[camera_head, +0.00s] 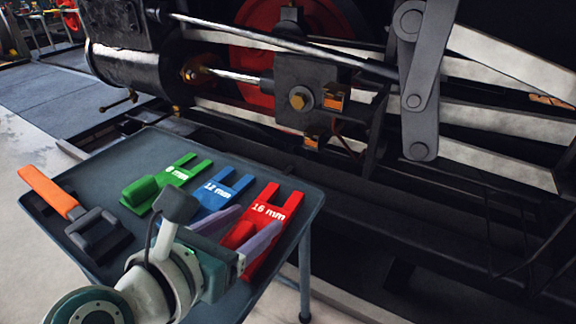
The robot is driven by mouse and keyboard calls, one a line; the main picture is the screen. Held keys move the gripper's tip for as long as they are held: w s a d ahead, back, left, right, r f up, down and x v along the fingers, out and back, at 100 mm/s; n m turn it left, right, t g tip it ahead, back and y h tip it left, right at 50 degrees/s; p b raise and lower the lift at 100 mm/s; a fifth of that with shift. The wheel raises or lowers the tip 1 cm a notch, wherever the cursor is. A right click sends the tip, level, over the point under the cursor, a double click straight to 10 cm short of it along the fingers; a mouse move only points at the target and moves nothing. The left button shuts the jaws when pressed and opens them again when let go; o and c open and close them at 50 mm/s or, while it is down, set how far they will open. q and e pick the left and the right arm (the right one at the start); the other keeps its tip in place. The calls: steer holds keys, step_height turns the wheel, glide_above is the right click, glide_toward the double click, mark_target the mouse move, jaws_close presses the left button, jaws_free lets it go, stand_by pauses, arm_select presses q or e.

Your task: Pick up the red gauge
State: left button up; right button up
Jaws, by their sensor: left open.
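The red gauge (272,203), marked 16 mm, lies on the dark table at its right side, its two-pronged fork pointing to the back. Its raised red grip block shows between the fingers of my left gripper (259,217). The left gripper is open, its two purple fingers on either side of that block in the picture. Whether they touch it or hover above it I cannot tell. The gripper and wrist hide part of the gauge's near end. My right gripper is not in view.
On the table (150,146), a blue 12 mm gauge (221,189) and a green gauge (172,177) lie left of the red one. An orange-handled tool (50,192) lies at the left edge.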

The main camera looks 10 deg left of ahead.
arm_select(q)
jaws_close()
stand_by(0.5)
stand_by(0.9)
